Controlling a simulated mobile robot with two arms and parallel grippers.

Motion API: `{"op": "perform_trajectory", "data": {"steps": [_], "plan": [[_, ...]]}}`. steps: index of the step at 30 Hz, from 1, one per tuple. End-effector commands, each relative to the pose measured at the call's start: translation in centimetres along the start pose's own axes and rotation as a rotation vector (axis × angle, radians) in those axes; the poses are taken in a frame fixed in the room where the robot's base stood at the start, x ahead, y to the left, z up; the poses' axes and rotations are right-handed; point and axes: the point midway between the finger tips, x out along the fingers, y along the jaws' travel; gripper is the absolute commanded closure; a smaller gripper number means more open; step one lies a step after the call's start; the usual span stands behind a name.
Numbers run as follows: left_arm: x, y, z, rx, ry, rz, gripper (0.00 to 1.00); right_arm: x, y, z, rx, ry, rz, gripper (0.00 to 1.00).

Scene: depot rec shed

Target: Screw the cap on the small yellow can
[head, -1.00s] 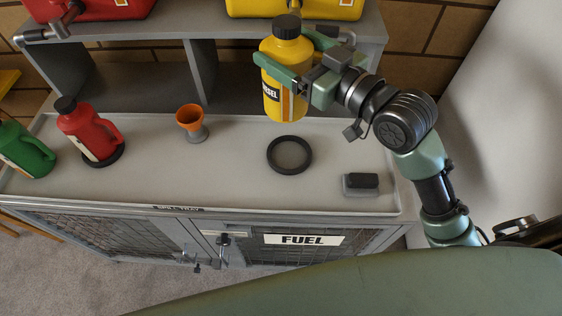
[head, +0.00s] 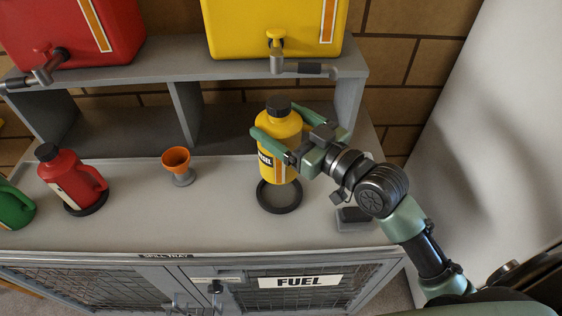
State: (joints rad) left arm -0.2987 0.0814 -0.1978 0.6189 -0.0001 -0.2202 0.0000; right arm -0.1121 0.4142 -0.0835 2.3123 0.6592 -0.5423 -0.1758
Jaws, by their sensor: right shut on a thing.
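The small yellow can (head: 267,175) has a "FUEL"-style label and a black cap (head: 278,105) on its top; I cannot tell how tight the cap sits. My right gripper (head: 274,139) is shut on the can's upper body, one finger on each side. The can is upright, over or at the black ring (head: 280,204) on the tray; I cannot tell whether its base touches. My left gripper is not in view.
A red can (head: 72,178) stands in a black ring at left, with a green can (head: 12,206) beyond it. An orange funnel (head: 176,160) sits left of centre. A dark block (head: 355,216) lies at right. Large red (head: 70,35) and yellow (head: 240,30) tanks with taps stand on the shelf (head: 190,72) behind.

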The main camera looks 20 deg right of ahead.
Motion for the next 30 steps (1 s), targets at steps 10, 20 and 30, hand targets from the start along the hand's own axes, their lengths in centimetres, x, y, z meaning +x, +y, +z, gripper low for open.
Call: {"op": "perform_trajectory", "data": {"steps": [10,20,30], "plan": [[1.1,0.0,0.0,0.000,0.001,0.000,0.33,0.0,0.0,5.5,-0.003,0.008,0.000,1.00],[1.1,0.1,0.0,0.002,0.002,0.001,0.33,0.0,-0.1,5.7,-0.002,0.010,0.000,1.00],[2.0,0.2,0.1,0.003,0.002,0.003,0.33,0.0,-0.1,9.5,-0.002,0.006,0.000,1.00]]}}
